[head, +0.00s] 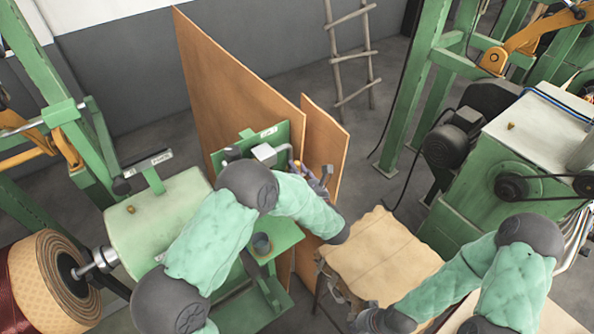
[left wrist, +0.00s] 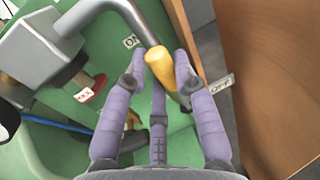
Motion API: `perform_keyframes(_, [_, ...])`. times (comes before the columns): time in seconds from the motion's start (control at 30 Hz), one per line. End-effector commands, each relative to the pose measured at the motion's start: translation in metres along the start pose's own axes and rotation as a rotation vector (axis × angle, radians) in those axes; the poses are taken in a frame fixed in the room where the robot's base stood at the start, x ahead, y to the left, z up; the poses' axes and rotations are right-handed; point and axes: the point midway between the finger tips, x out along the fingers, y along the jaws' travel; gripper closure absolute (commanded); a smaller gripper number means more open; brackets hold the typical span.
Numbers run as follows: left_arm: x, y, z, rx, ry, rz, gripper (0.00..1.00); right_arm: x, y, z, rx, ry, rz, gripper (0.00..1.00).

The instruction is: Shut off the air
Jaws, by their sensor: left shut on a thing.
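The air valve's lever is a bent grey metal rod with a yellow handle (left wrist: 162,66), in front of the green panel (left wrist: 45,125). The rod comes from a grey valve box (left wrist: 40,45); this box also shows in the head view (head: 266,153). An ON label (left wrist: 131,41) is beside the rod's bend, and an OFF label (left wrist: 220,84) is lower right of the handle. My left gripper (left wrist: 160,75) has its purple fingers around the yellow handle, shut on it. In the head view my left gripper (head: 318,183) is partly hidden by my arm. My right gripper (head: 372,318) is low, its fingers unclear.
A tall brown board (head: 235,85) stands behind the panel; a board edge (left wrist: 265,90) is close at the right in the wrist view. A knob with a red MAX label (left wrist: 87,95) is left of the lever. A tan-topped stool (head: 380,255) stands between my arms.

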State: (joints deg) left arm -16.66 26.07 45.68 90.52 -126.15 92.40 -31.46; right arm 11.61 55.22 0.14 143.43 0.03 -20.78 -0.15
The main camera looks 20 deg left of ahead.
Motion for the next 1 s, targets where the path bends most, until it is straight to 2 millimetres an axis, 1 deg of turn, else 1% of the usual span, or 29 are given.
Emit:
perform_keyframes(0.27, [0.002,-0.010,0.002,0.137,0.027,0.000,1.00,-0.004,-0.002,0.000,0.000,0.000,0.000,1.00])
perform_keyframes(0.7, [0.007,-0.036,-0.002,0.534,0.105,-0.002,1.00,-0.016,-0.006,0.001,0.000,0.000,0.000,1.00])
perform_keyframes(1.0, [0.010,-0.051,-0.013,0.814,0.161,-0.002,1.00,-0.024,-0.009,0.001,0.000,0.000,0.000,1.00])
